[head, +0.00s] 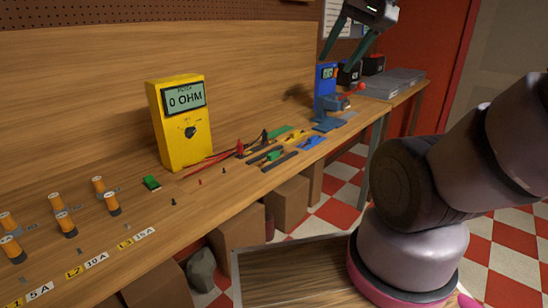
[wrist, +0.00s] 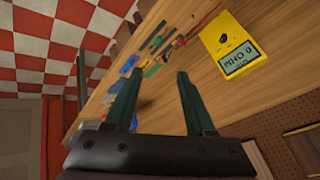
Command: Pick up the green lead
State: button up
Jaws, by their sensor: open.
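A small green piece (head: 274,155), which may be the green lead, lies on a dark strip on the workbench (head: 215,205), near the red and black probes. Another small green piece (head: 151,183) lies in front of the yellow meter. I cannot tell for certain which is the lead. In the wrist view, small green pieces (wrist: 157,41) lie among the coloured parts beyond my fingers. My gripper (head: 336,64) is high above the far part of the bench, apart from these parts. Its dark green fingers are spread and empty in the wrist view (wrist: 159,74).
The yellow meter (head: 183,150) reads 0 OHM and stands at the back of the bench. A blue device (head: 325,92) stands farther along, below my gripper. Red (head: 240,148) and black (head: 264,138) probes lie between them. Several orange cylinders (head: 98,186) stand at the near left.

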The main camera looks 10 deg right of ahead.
aim_at(275, 155)
jog(key=i+l+z, duration=0.15)
jog(key=i, duration=0.25)
jog(key=i+l+z, duration=0.15)
jog(key=i+l, duration=0.2)
jog(key=i+l+z, duration=0.1)
jog(key=i, duration=0.3)
